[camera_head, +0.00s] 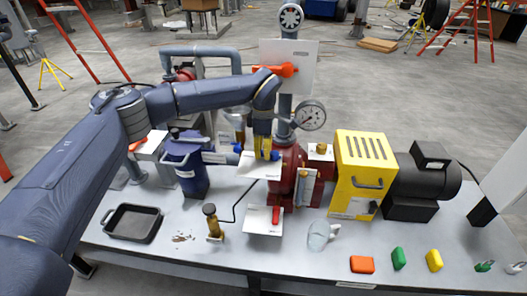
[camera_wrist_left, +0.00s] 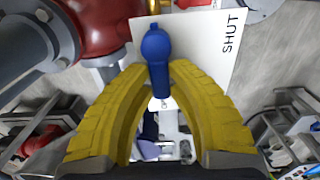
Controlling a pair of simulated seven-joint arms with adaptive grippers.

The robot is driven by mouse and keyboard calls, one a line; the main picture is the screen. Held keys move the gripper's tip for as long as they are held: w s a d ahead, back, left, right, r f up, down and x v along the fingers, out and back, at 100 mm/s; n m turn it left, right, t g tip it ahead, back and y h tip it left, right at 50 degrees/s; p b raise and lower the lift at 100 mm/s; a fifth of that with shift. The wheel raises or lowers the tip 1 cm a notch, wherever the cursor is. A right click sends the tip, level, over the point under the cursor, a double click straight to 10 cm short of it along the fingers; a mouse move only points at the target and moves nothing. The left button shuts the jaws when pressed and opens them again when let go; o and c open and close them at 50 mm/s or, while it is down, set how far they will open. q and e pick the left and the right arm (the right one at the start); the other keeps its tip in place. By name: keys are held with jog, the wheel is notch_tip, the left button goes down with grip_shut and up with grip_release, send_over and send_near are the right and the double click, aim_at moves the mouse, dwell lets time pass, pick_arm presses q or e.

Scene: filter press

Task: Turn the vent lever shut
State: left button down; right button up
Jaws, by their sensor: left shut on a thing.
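The blue lever (camera_wrist_left: 156,48) stands in front of a white plate (camera_wrist_left: 205,50) with the word SHUT at its right in the left wrist view. In the head view this plate (camera_head: 258,168) is below the gripper, on the red pump body. My left gripper (camera_head: 263,152) has yellow fingers closed on the blue lever; its handle runs down between the fingertips (camera_wrist_left: 160,75). No label in the frames tells which lever is the vent. An orange lever (camera_head: 274,71) lies across an upper white plate, and a red lever (camera_head: 276,214) is at a lower plate. My right gripper is not in view.
A yellow guard (camera_head: 360,172) and dark motor (camera_head: 420,185) stand farther right. A blue jug (camera_head: 186,168) and black tray (camera_head: 132,222) are at left. Small blocks, including an orange one (camera_head: 362,264), lie at the front.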

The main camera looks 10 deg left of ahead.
pick_arm(q)
jog(key=shift+s, duration=0.1)
jog(key=n, duration=0.1)
jog(key=s+n, duration=0.1)
jog(key=n, duration=0.1)
jog(key=shift+s+d+n, duration=0.45)
jog(key=shift+d+n, duration=0.15)
jog(key=shift+n, duration=1.85)
jog(key=shift+s+d+n, duration=0.45)
jog(key=shift+d+n, duration=0.15)
jog(key=shift+n, duration=1.9)
jog(key=shift+s+d+n, duration=0.45)
jog(key=shift+d+n, duration=0.15)
jog(key=shift+n, duration=1.85)
jog(key=c, duration=1.3)
grip_release()
jog(key=shift+d, duration=0.1)
